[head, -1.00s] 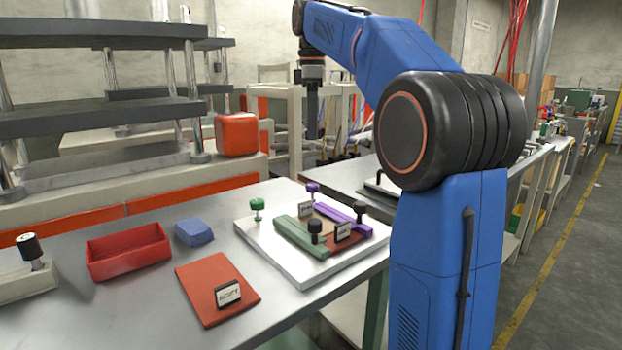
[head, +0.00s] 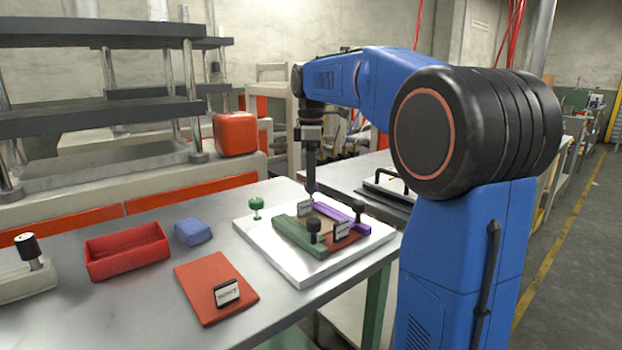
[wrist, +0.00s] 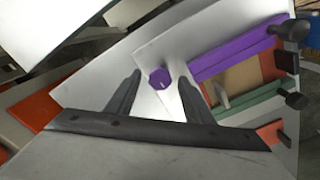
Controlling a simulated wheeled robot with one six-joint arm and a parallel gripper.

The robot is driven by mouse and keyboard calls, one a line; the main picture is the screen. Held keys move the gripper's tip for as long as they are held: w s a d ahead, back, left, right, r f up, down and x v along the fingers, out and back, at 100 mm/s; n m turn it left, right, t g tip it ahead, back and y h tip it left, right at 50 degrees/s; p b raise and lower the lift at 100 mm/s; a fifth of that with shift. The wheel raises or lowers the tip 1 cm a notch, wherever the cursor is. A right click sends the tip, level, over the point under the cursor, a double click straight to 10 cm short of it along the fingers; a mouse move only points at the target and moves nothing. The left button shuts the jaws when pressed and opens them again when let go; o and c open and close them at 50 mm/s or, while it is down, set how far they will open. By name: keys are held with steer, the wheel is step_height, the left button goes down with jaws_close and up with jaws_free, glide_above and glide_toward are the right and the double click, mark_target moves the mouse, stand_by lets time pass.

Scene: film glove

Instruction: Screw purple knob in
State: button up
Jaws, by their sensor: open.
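The purple knob (wrist: 160,78) stands near the back corner of the white plate (wrist: 215,30), beside the end of the purple bar (wrist: 235,50). My gripper (wrist: 159,84) is open, with its two dark fingers to either side of the knob in the wrist view. In the head view my gripper (head: 311,186) is pointed down over the plate's back corner and largely covers the knob. I cannot tell whether the fingertips are level with the knob. Nothing is held.
On the plate are a green knob (head: 256,203), a green bar (head: 299,238) and black knobs (head: 314,229). A red tray (head: 127,258), blue block (head: 193,231) and red mat (head: 207,307) lie left of the plate. Bare table shows between them.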

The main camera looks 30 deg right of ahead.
steer(key=shift+f, duration=0.1)
steer(key=c, duration=1.1)
steer(key=shift+o, duration=0.2)
steer(key=m, duration=0.4)
steer(key=shift+m, duration=0.4)
steer(key=m, duration=0.4)
steer(key=shift+m, duration=0.3)
steer(key=m, duration=0.4)
steer(key=shift+m, duration=2.2)
